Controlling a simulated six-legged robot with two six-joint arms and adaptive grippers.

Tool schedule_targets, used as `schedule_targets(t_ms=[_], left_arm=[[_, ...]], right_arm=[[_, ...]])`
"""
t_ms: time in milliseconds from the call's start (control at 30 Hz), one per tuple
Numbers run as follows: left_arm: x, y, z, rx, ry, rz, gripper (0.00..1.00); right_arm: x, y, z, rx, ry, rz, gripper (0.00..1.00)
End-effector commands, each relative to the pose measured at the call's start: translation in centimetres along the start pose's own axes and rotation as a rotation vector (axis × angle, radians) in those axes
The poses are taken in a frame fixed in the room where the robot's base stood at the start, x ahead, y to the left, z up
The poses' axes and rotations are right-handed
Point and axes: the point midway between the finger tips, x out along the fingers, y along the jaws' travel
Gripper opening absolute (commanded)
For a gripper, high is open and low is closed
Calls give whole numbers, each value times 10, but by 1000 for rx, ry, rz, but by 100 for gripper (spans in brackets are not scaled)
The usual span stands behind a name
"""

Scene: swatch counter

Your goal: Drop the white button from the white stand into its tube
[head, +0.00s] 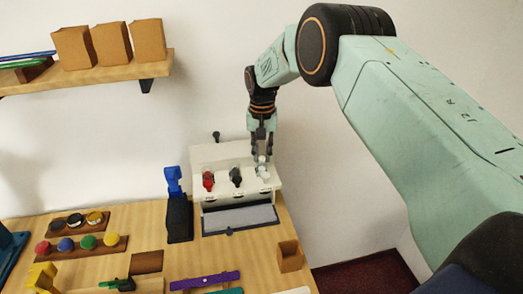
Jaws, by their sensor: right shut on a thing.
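The white stand (222,154) is at the back of the wooden counter, against the wall. A red piece (208,180) and a black piece (236,176) are on its sloping front. A small white piece, which looks like the white button (262,161), is at the stand's right end. My right gripper (262,153) reaches down from above and is shut on it, its fingers hiding part of it. I cannot tell whether the button still touches the stand. I cannot make out its tube clearly. My left gripper is not in view.
A grey-topped tray (240,218) lies before the stand. A blue and black device (178,212) stands left of it. Wooden strips with coloured round pieces (82,246) lie at left. A small brown box (290,256) is near the right edge. A shelf (90,76) hangs upper left.

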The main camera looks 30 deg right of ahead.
Motion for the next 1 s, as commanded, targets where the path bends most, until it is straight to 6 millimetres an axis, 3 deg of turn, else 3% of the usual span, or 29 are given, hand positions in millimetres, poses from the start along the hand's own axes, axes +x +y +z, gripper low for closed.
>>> schedule_targets(t_ms=[267,300,600,867,1000], left_arm=[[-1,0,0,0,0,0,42],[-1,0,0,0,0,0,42],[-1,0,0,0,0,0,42],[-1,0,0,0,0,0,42],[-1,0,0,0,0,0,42]], right_arm=[[0,1,1,0,0,0,11],[0,1,1,0,0,0,22],[0,1,1,0,0,0,46],[0,1,1,0,0,0,46],[-10,0,0,0,1,-1,46]])
